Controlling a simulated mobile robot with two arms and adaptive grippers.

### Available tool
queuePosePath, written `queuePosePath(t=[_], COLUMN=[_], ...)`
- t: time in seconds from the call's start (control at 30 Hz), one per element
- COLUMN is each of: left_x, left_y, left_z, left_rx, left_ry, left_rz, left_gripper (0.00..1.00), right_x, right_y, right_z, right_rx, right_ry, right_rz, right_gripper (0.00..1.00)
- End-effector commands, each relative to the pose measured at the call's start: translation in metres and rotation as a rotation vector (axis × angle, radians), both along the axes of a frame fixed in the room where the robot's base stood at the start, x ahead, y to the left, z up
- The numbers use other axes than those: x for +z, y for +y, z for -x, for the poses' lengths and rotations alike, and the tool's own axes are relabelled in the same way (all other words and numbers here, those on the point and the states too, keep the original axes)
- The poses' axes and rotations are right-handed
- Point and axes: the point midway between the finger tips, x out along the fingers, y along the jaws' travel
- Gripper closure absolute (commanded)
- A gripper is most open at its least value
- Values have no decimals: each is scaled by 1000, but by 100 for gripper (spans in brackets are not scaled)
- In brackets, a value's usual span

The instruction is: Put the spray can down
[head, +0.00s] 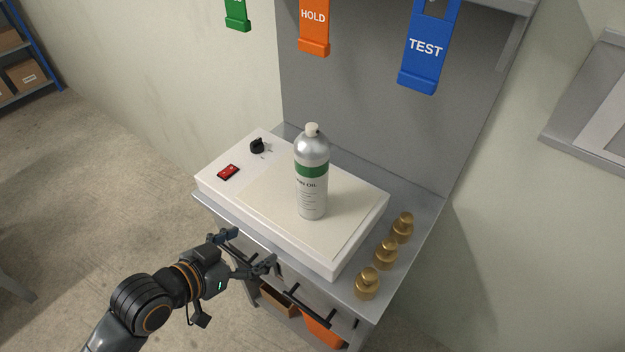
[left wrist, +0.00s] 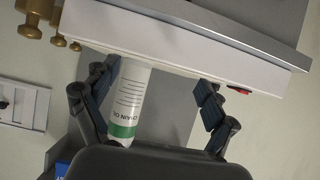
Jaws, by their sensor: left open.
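The spray can (head: 312,178) is silver with a green band and a pale cap. It stands upright on the cream top plate of the white scale-like box (head: 259,216). In the left wrist view the can (left wrist: 130,100) shows between the spread fingers, beyond them. My left gripper (head: 250,252) is open and empty, in front of the box's near edge and apart from the can. Its fingers also show in the left wrist view (left wrist: 155,92). My right gripper is in neither view.
Several brass weights (head: 386,252) stand on the grey bench (head: 420,222) right of the box. The box has a red switch (head: 228,172) and a black knob (head: 257,146). Green, orange (head: 313,28) and blue (head: 424,62) tags hang behind. A dark rail (head: 296,300) runs below the bench edge.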

Motion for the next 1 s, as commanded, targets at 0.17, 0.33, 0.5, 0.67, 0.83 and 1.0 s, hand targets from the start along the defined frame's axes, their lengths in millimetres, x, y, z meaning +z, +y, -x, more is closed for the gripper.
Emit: queuePosePath(t=[0.17, 0.33, 0.5, 0.67, 0.83, 1.0], left_x=[98, 147, 162, 165, 165, 162], left_y=[-21, -18, -19, -35, -57, -75], left_z=[-17, -23, -28, -42, -61, -77], left_rx=[-176, -217, -218, -217, -217, -218], left_ry=[-256, -360, -388, -389, -387, -387], left_rz=[186, 305, 345, 349, 348, 344], left_gripper=[15, 15, 15, 15, 15, 15], right_x=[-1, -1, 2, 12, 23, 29], right_y=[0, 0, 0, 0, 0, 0], right_z=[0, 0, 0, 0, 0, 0], right_rx=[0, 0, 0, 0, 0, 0], right_ry=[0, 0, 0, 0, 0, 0], right_rz=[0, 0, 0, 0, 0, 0], right_gripper=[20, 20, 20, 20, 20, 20])
